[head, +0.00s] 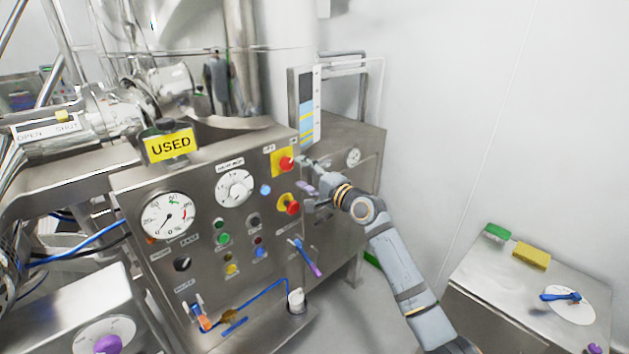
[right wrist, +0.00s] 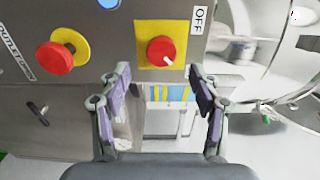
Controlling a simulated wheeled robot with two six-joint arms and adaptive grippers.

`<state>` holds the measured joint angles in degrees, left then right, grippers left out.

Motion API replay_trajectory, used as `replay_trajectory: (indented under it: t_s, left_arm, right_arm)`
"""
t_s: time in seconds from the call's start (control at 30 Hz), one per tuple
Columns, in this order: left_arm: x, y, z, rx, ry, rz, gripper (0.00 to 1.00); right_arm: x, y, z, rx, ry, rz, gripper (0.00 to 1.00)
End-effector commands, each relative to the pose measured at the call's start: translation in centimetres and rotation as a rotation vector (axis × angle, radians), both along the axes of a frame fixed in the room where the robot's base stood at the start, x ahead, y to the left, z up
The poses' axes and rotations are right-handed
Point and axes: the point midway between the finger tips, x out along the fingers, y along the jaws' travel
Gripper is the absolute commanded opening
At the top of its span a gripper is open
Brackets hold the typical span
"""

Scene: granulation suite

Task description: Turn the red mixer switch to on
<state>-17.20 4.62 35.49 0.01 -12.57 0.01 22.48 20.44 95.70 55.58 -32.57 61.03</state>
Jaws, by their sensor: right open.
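The red mixer switch (head: 286,163) is a round red knob on a yellow square plate, high on the right of the steel control panel. My right gripper (head: 307,175) is open and empty, just right of the switch. In the wrist view its two fingers (right wrist: 159,84) stand apart on either side below the knob, not touching it. My left gripper is not in view.
A second red knob on a yellow backing (head: 292,207) sits below the switch, close to my gripper. The panel also has dials, coloured buttons and a purple-tipped lever (head: 315,268). A side table (head: 490,275) stands at right. Open floor lies between.

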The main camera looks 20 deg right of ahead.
Motion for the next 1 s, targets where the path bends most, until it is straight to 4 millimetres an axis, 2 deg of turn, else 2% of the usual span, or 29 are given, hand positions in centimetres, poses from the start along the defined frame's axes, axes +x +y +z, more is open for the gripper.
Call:
replay_trajectory:
  t_s: [0.03, 0.17, 0.33, 0.87, 0.93, 0.97, 1.0]
  left_arm:
    - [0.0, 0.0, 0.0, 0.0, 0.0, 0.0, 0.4]
    - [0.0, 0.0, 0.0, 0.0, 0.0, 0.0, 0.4]
    - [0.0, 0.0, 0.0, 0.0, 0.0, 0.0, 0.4]
    - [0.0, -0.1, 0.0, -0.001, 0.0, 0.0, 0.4]
    - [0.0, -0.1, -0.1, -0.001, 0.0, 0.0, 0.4]
    - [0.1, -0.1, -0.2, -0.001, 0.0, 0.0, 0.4]
    - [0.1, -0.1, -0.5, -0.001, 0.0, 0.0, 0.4]
  right_arm:
    - [-1.3, -0.4, -0.2, -0.009, 0.002, 0.002, 0.64]
    - [-4.1, -1.3, -0.1, -0.007, 0.003, 0.004, 0.64]
    - [-6.0, -2.2, -0.1, -0.003, 0.001, 0.001, 0.64]
    - [-6.5, -2.2, 0.0, 0.002, 0.001, 0.002, 0.64]
    - [-6.4, -2.4, -0.6, -0.004, 0.006, -0.004, 0.64]
    - [-6.2, -2.7, -1.3, -0.013, 0.012, -0.012, 0.64]
    - [-6.0, -3.3, -2.8, -0.033, 0.025, -0.027, 0.64]
